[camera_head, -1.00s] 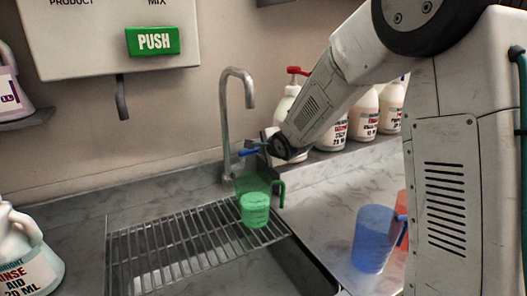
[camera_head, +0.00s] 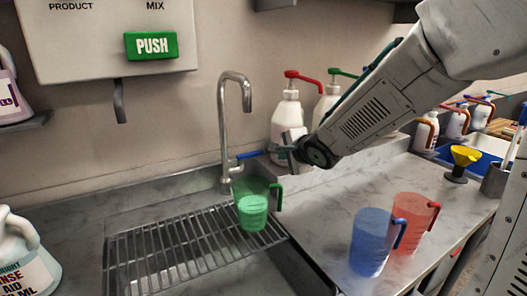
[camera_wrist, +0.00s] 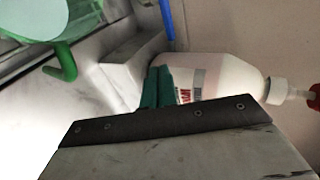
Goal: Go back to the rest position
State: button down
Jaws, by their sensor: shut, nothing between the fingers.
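My gripper (camera_head: 284,155) is shut and empty, above the counter just right of the tap, in front of the white bottle with a red pump (camera_head: 287,118). In the wrist view its teal fingers (camera_wrist: 156,88) are together, with the white bottle (camera_wrist: 225,75) lying behind them in the picture. A green measuring jug (camera_head: 251,207) stands upright on the metal drain grate, below and left of my gripper, apart from it. The jug's rim and handle (camera_wrist: 63,62) show at the upper left of the wrist view.
The tap (camera_head: 225,130) with a blue lever stands close left of my gripper. A blue jug (camera_head: 371,242) and a red jug (camera_head: 411,225) stand on the right counter. A yellow funnel (camera_head: 463,157) is farther right. A dispenser with a green PUSH button (camera_head: 151,46) hangs on the left wall.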

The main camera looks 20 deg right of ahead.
jog(key=s+d+f+n+g+h, duration=0.2)
jog(key=s+d+n+g, duration=0.15)
jog(key=s, duration=0.25)
jog(key=s+d+f+n+g+h, duration=0.2)
jog(key=s+f+n+g, duration=0.1)
jog(key=s+n, duration=0.25)
jog(key=s+a+r+n+g+y, duration=0.1)
jog(key=s+a+r+n+g, duration=0.1)
jog(key=s, duration=1)
jog(key=s+a+r+n+g+y, duration=0.1)
jog(key=s+r+n, duration=0.3)
jog(key=s, duration=0.8)
jog(key=shift+s+a+r+n+g, duration=0.25)
jog(key=shift+a+n+g, duration=0.2)
jog(key=shift+a+n, duration=0.25)
